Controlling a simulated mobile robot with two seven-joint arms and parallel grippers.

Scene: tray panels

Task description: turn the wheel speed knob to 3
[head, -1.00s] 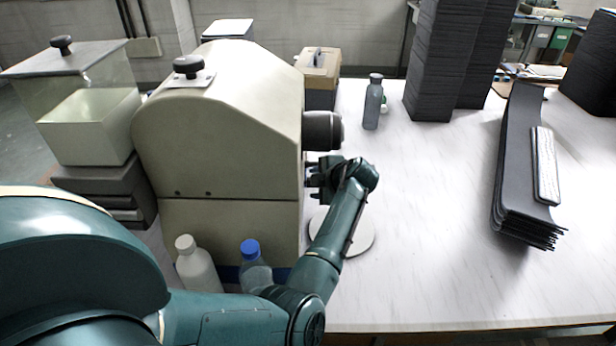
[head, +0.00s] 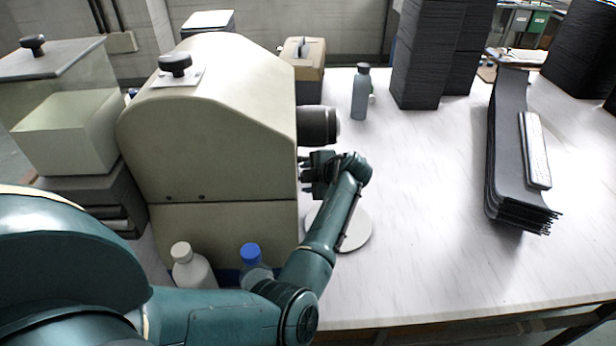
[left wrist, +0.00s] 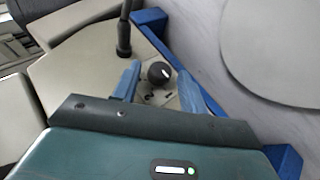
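The knob (left wrist: 158,72) is a small black dial with a white pointer mark on a beige panel of the machine (head: 215,110). A few printed marks show beside it in the left wrist view, but I cannot read the setting. My left gripper (left wrist: 159,68) is open, with one blue finger on each side of the knob. I cannot tell whether the fingers touch it. In the head view my left gripper (head: 308,174) is beside the machine's right face, below a dark cylinder (head: 316,125); the knob is hidden there. My right gripper is not in view.
A pale round disc (head: 352,232) lies below my left forearm. A white-capped bottle (head: 190,268) and a blue-capped bottle (head: 254,268) stand before the machine. A grey bottle (head: 360,92) and dark stacked sheets (head: 510,160) stand farther right. The table's front right is clear.

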